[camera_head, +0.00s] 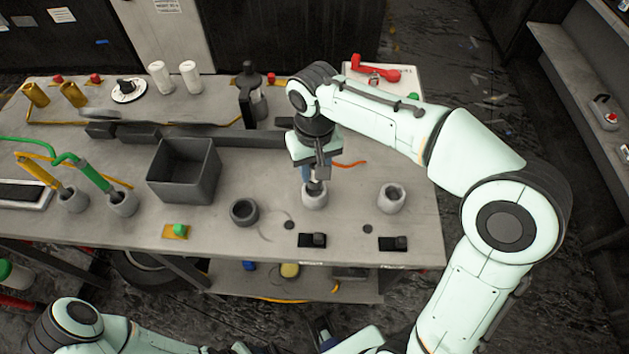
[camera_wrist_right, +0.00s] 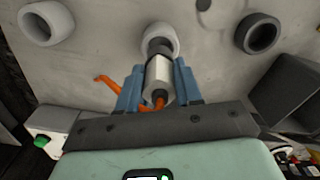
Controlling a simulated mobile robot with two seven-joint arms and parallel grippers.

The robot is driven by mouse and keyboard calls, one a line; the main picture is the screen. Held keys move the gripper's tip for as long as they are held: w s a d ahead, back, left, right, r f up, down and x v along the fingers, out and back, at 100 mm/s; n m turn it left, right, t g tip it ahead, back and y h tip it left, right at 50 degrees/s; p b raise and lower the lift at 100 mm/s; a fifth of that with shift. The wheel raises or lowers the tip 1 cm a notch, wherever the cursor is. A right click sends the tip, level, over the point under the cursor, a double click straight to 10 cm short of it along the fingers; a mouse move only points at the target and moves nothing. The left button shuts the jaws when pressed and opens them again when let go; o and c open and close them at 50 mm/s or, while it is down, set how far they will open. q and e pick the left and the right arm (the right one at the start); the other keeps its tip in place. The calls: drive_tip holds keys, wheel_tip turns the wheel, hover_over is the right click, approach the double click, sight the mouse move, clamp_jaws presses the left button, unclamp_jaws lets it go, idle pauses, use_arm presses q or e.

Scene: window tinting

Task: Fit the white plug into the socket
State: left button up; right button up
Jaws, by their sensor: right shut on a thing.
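My right gripper (camera_head: 314,172) is shut on the white plug, with its fingers pointing down. In the right wrist view its blue fingers (camera_wrist_right: 158,85) sit on both sides of the plug's pale body (camera_wrist_right: 158,76). An orange cable (camera_wrist_right: 110,84) leaves the plug's rear end. The plug's dark front end (camera_head: 316,187) is at the mouth of a white round socket (camera_head: 314,201). That socket also shows in the right wrist view (camera_wrist_right: 174,37). I cannot tell how deep the tip sits. My left gripper is not visible.
A second white socket (camera_head: 391,199) stands empty to the right, and a dark round socket (camera_head: 243,211) to the left. A grey open bin (camera_head: 184,187) stands further left. Green (camera_head: 122,206) and yellow (camera_head: 72,200) cabled plugs sit in sockets at far left.

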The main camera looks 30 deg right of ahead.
sight(315, 181)
drive_tip(key=shift+f+b, duration=0.3)
drive_tip(key=shift+f, duration=2.05)
drive_tip(key=shift+f, duration=0.1)
drive_tip(key=o, duration=1.1)
drive_tip(key=shift+c, duration=0.2)
drive_tip(key=shift+r, duration=0.2)
wheel_tip(315, 181, up, 12)
drive_tip(key=shift+f+p, duration=0.1)
drive_tip(key=shift+p, duration=1)
